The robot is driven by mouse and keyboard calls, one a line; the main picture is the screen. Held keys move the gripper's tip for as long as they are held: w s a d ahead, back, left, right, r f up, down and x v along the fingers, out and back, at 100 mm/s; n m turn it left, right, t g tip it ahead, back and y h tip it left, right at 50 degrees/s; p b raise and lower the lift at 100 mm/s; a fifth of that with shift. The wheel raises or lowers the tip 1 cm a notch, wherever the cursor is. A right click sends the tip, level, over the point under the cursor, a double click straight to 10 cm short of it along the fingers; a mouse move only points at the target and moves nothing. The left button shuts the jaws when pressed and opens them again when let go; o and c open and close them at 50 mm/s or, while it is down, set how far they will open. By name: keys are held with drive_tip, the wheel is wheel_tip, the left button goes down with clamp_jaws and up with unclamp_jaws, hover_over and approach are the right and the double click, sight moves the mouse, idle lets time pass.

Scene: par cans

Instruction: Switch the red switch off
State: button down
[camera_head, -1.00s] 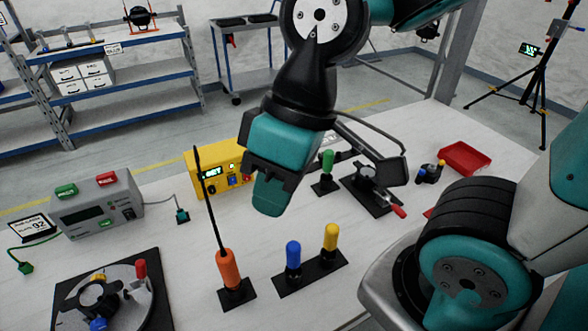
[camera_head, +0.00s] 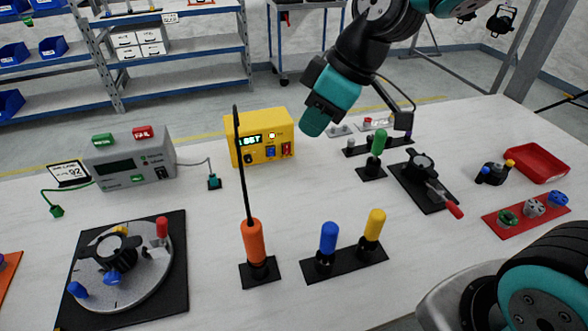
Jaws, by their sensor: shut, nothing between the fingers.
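The red switch (camera_head: 286,149) is on the front face of a yellow box (camera_head: 243,154), at the right end, beside a blue switch (camera_head: 270,152). It is small, and I cannot tell its position. The box also has a lit green display, a small lit square with a red edge and a dark knob. My gripper (camera_head: 312,128) is teal and black, shut and empty. It points down, to the right of the yellow box and apart from it in the picture. Its fingertips are hard to make out.
An orange handle (camera_head: 254,242) with a tall thin rod stands in front of the box. Blue (camera_head: 328,239) and yellow (camera_head: 375,225) handles stand to its right, and a green handle (camera_head: 377,142) behind them. A grey tester (camera_head: 130,160) is left. Table between has free room.

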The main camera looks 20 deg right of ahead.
sight(287, 149)
drive_tip(key=w+d+f+n+t+b, duration=0.1)
drive_tip(key=w+d+f+n+b, duration=0.2)
drive_tip(key=w+f, duration=0.6)
drive_tip(key=w+d+f+n+t+b, duration=0.2)
drive_tip(key=w+d+f+b, duration=0.4)
drive_tip(key=w+f, duration=0.4)
wheel_tip(287, 149, down, 2)
drive_tip(key=shift+w+n, duration=0.3)
drive_tip(key=shift+n, duration=0.2)
drive_tip(key=x, duration=0.9)
drive_tip(key=shift+w+a+f+p, duration=0.1)
drive_tip(key=shift+w+f+p, duration=0.15)
drive_tip(key=shift+f+p, duration=0.1)
drive_tip(key=shift+w+f+p, duration=0.2)
drive_tip(key=shift+w+p, duration=0.1)
drive_tip(key=shift+w, duration=0.9)
drive_tip(key=shift+w+f, duration=0.15)
drive_tip(key=shift+w, duration=0.7)
